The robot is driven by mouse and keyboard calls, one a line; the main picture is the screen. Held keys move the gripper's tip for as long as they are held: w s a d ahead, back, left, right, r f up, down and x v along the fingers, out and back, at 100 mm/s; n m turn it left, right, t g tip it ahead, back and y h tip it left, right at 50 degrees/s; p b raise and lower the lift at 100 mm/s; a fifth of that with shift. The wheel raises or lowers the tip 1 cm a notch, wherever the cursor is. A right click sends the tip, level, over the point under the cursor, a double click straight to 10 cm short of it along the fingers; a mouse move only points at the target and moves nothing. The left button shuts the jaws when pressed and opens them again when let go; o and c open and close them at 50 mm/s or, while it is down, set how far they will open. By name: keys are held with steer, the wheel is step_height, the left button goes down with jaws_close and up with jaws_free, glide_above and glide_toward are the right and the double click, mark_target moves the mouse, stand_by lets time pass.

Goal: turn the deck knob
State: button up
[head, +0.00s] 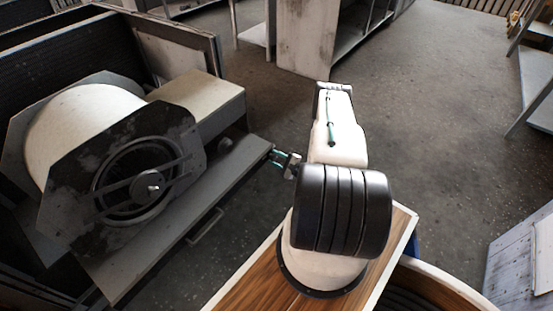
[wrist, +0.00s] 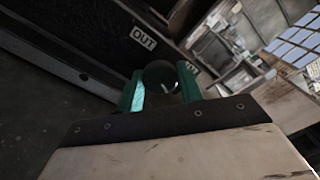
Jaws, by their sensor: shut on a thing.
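The deck knob (wrist: 161,73) is a dark round knob between the two green fingers of my gripper (wrist: 160,88) in the wrist view. My gripper is shut on it, with one finger on each side. In the head view my gripper (head: 281,158) reaches left to the right end of the grey deck (head: 165,235), and the knob cannot be made out there. A white label reading OUT (wrist: 143,37) is on the dark panel just above and left of the knob. A second label (wrist: 192,67) is partly hidden behind the right finger.
The blower housing (head: 75,125), with a round fan opening, stands on the left above the deck. A handle (head: 206,226) sticks out from the deck's front side. A grey cabinet (head: 315,40) stands at the back. Open floor (head: 440,110) lies to the right.

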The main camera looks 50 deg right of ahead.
steer(key=n, duration=0.4)
steer(key=shift+n, duration=0.4)
stand_by(0.4)
steer(key=o, duration=1)
steer(key=s, duration=0.8)
steer(key=shift+d, duration=0.3)
steer(key=shift+f, duration=0.1)
